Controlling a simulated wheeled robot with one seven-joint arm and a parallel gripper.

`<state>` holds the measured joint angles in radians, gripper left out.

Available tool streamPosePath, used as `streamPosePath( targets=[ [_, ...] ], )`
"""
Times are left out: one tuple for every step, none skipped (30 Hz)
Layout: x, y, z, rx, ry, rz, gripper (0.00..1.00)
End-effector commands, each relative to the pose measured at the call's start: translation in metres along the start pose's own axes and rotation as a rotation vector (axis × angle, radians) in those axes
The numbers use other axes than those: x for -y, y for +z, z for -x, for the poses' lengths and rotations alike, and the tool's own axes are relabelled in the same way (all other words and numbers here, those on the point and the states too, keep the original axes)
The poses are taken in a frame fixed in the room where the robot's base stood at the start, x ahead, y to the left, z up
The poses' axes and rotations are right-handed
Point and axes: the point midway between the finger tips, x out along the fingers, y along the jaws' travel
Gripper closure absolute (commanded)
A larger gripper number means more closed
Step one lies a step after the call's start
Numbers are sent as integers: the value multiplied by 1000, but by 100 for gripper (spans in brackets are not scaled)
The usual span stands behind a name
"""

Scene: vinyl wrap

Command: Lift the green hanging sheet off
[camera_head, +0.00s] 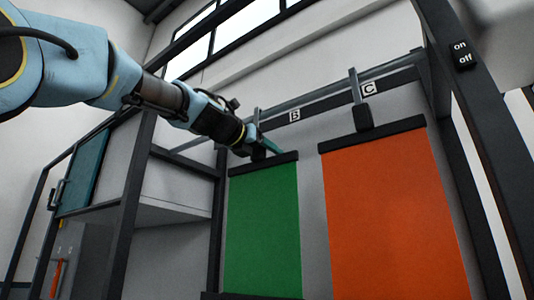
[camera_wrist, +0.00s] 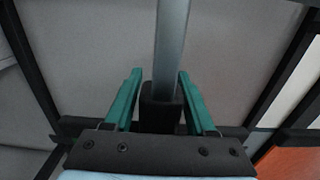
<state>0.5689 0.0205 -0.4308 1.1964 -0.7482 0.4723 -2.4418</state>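The green sheet (camera_head: 264,235) hangs flat from a dark top bar, below the label B. A dark hanger block (camera_wrist: 160,112) joins that bar to a thin grey hook strip (camera_wrist: 171,40). My gripper (camera_head: 268,147) is at the top of the green sheet, by the hanger block. In the wrist view, its two teal fingers (camera_wrist: 160,95) stand apart on either side of the block. A narrow gap seems to show beside the block, so the fingers look open. In the head view, my gripper partly hides the block.
An orange sheet (camera_head: 392,220) hangs to the right under label C, from its own hook on the grey rail (camera_head: 320,97). A dark frame post (camera_head: 462,130) with an on/off switch (camera_head: 462,55) stands at the right. A shelf frame (camera_head: 170,210) is at the left.

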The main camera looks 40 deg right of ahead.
Motion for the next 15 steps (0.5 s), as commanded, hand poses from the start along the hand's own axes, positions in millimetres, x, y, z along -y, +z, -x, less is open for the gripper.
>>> streamPosePath(
  targets=[
    [0, 0, 0, 0, 0, 0, 51],
    [0, 0, 0, 0, 0, 0, 54],
    [0, 0, 0, 0, 0, 0, 58],
    [0, 0, 0, 0, 0, 0, 62],
    [0, 0, 0, 0, 0, 0, 65],
    [0, 0, 0, 0, 0, 0, 70],
    [0, 0, 0, 0, 0, 0, 73],
    [0, 0, 0, 0, 0, 0, 76],
    [0, 0, 0, 0, 0, 0, 81],
    [0, 0, 0, 0, 0, 0, 84],
    [0, 0, 0, 0, 0, 0, 88],
    [0, 0, 0, 0, 0, 0, 92],
    [0, 0, 0, 0, 0, 0, 96],
    [0, 0, 0, 0, 0, 0, 99],
    [0, 0, 0, 0, 0, 0, 100]
  ],
)
